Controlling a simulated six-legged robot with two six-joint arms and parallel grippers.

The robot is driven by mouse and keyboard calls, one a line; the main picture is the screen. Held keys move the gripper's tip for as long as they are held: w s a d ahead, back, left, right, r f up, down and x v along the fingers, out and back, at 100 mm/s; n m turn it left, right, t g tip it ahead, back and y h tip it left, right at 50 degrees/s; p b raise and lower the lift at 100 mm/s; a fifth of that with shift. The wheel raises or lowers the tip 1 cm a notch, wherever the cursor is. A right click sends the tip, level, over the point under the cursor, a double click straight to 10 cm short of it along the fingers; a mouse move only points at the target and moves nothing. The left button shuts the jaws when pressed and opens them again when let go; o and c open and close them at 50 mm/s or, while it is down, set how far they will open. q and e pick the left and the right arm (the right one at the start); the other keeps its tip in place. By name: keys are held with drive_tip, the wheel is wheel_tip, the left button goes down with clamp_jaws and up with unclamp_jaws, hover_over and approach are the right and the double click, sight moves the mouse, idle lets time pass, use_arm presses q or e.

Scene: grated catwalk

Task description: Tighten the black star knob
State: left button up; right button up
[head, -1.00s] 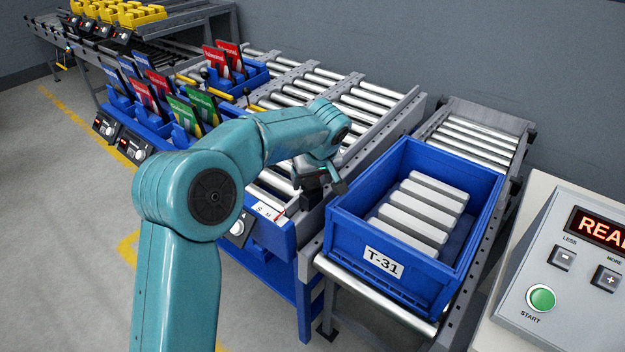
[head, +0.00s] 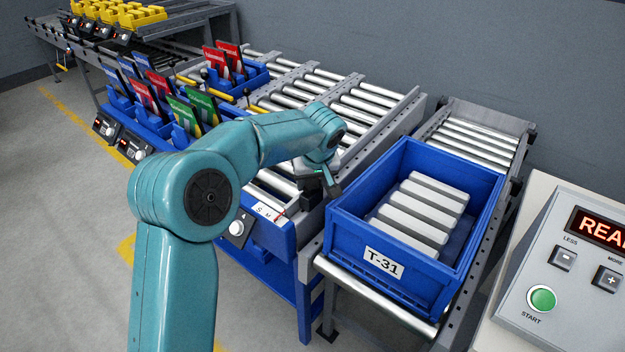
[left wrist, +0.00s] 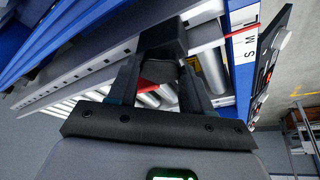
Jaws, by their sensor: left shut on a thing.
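My left gripper (head: 318,186) is low over the near end of the roller conveyor, beside the blue end plate with the S M scale (head: 267,212). In the left wrist view, its two fingers (left wrist: 160,75) are shut on a black knob (left wrist: 160,68) just below a dark block (left wrist: 162,38). The knob's star shape cannot be made out, and in the head view the gripper and wrist mostly hide it. The scale with S, M and L (left wrist: 245,45) also shows in the left wrist view, with a red pointer beside it. My right gripper is not in view.
A blue tote (head: 345,228) marked T-31, holding several grey bars, stands close to the right of the gripper. A control panel (head: 580,255) with a green START button is at the far right. Blue bins with coloured packets (head: 160,110) line the conveyor's left side.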

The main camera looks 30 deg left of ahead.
use_arm(q)
drive_tip(key=shift+s+a+m+t+h, duration=0.15)
drive_tip(key=shift+m+t+h, duration=0.2)
drive_tip(key=shift+m, duration=0.75)
drive_tip(key=shift+r+m+h, duration=0.1)
drive_tip(key=shift+m+h, duration=0.25)
drive_tip(key=shift+m, duration=0.45)
drive_tip(key=m+p, duration=0.1)
drive_tip(key=m, duration=0.1)
drive_tip(key=m+h+p, duration=0.1)
drive_tip(key=m, duration=0.1)
drive_tip(key=shift+a+t+h+p, duration=0.15)
drive_tip(key=shift+t+h+p, duration=0.1)
drive_tip(key=shift+h+p, duration=0.05)
drive_tip(key=shift+m, duration=0.3)
drive_tip(key=o, duration=1)
drive_tip(key=shift+o, duration=0.2)
drive_tip(key=p+v, duration=0.1)
drive_tip(key=v, duration=1.5)
drive_tip(key=shift+s, duration=0.15)
